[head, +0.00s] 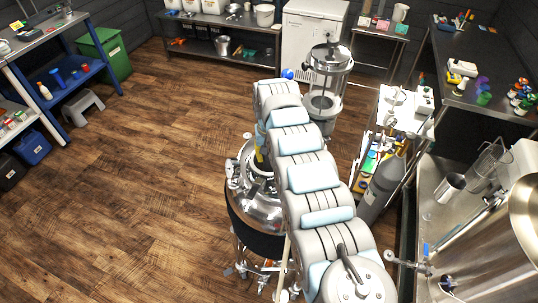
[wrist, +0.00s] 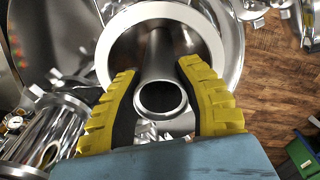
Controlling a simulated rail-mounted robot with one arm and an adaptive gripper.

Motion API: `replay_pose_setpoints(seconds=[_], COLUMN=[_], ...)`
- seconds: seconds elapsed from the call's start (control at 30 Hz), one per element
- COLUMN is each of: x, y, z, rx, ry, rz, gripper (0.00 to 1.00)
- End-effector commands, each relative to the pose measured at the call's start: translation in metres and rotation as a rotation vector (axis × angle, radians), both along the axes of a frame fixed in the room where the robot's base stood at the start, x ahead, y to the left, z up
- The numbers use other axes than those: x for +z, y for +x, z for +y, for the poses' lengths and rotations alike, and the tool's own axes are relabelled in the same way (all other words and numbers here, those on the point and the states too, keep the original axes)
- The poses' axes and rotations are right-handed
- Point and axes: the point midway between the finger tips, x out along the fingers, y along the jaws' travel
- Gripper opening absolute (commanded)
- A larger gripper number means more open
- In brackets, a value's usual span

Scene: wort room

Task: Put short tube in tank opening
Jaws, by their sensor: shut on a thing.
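In the wrist view, my gripper (wrist: 160,72) has yellow fingers on both sides of the short tube (wrist: 160,97) and is shut on it. The tube is shiny metal, with its round open end facing the camera and its length running away from it. Its far end lies within the outline of a pale ring (wrist: 104,58) around the tank opening. I cannot tell whether it is inside the opening or just above it. In the head view, the steel tank (head: 262,212) stands partly behind my arm, with my yellow gripper (head: 260,150) over its top. The tube is not clear there.
The wooden floor (head: 150,150) at left is clear.

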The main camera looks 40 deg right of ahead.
Motion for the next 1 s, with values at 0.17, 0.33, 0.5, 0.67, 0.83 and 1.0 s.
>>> replay_pose_setpoints(seconds=[0.17, 0.33, 0.5, 0.67, 0.83, 1.0], x=[0.000, -0.003, -0.004, -0.004, -0.001, 0.013], y=[0.000, 0.000, 0.000, 0.000, 0.000, 0.001], z=[-0.001, -0.001, -0.001, -0.001, -0.001, -0.001], rx=[-0.001, -0.001, -0.001, -0.001, -0.001, -0.001], ry=[-0.001, -0.001, -0.001, -0.001, -0.001, -0.003], rz=[-0.002, -0.002, -0.002, -0.002, -0.002, -0.004], gripper=[0.00, 0.00, 0.59, 0.59, 0.59, 0.59])
